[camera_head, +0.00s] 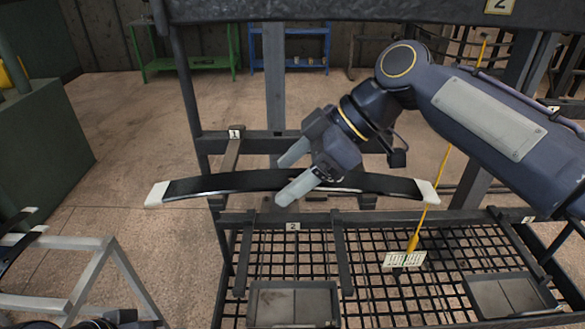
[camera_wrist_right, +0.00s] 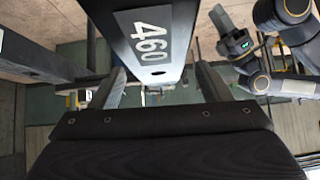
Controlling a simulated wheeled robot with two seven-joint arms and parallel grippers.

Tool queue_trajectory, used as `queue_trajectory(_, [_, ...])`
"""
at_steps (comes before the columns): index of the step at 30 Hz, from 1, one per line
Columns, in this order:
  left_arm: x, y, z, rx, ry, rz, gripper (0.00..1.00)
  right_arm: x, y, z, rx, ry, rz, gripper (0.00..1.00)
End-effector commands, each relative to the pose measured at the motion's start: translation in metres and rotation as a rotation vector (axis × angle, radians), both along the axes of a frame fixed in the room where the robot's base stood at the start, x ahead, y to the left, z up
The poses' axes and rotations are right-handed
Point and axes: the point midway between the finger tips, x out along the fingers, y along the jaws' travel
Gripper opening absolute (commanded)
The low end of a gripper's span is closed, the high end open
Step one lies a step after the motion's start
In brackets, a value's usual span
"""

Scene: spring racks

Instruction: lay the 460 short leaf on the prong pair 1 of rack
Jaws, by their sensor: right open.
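The 460 short leaf is a long black curved strip (camera_head: 225,184) with white ends, spanning the middle of the head view. Its "460" label (camera_wrist_right: 150,38) shows in the right wrist view. My right gripper (camera_head: 288,176) is open, with its fingers on either side of the leaf near the middle. In the wrist view the leaf lies between the two fingers. The rack's prong (camera_head: 231,154) under plate 1 (camera_head: 235,134) runs beneath the left half of the leaf; its partner is hidden by my gripper. I cannot tell whether the leaf touches the prongs. My left gripper (camera_wrist_right: 232,42) shows small in the wrist view, jaws unclear.
A lower prong pair with plate 2 (camera_head: 293,226) stands over a mesh shelf (camera_head: 390,290). A grey stand (camera_head: 75,250) is at lower left. A dark beam crosses the top.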

Motion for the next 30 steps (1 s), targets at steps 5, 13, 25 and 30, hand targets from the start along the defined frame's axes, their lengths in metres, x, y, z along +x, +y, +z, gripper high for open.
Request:
queue_trajectory(5, [0.000, 0.000, 0.000, 0.000, 0.000, 0.000, 0.36, 0.001, -0.008, 0.007, 0.002, -0.001, -0.004, 0.71])
queue_trajectory(13, [0.000, 0.000, 0.002, 0.000, 0.000, 0.000, 0.36, 0.002, -0.039, 0.042, 0.005, -0.004, -0.004, 0.71])
queue_trajectory(25, [0.000, 0.000, 0.004, 0.000, 0.000, 0.000, 0.36, 0.002, -0.055, 0.057, 0.005, -0.002, -0.001, 0.71])
queue_trajectory(30, [0.000, 0.000, 0.004, 0.000, 0.000, 0.000, 0.36, 0.002, -0.055, 0.057, 0.005, -0.002, -0.001, 0.71])
